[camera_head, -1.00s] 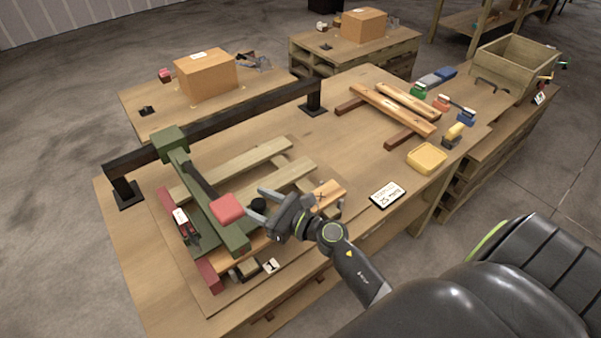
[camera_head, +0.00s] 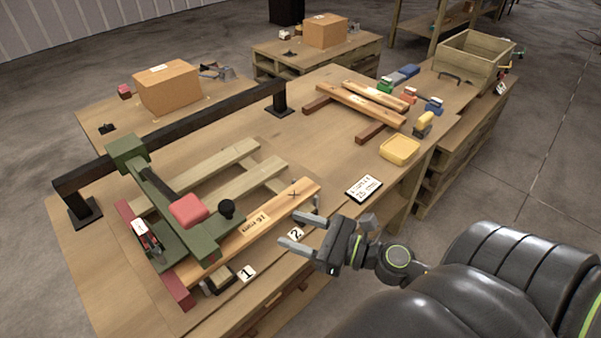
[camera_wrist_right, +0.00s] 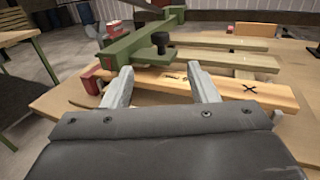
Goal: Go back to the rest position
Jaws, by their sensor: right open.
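My right gripper (camera_head: 303,231) is open and empty in the head view, near the table's front edge. It is to the right of the green fixture (camera_head: 172,208), which has a red pad (camera_head: 188,209) and a black knob (camera_head: 227,208). That plank (camera_head: 292,198) lies along the front of the fixture in the head view, apart from the gripper. My left gripper is not in view.
The workbench (camera_head: 300,130) holds a black rail (camera_head: 190,127), a yellow tray (camera_head: 400,149), a label card (camera_head: 363,188) and number cards 1 (camera_head: 246,273) and 2 (camera_head: 296,234). More planks (camera_head: 375,104) lie at the back. A wooden crate (camera_head: 474,58) stands at the back right.

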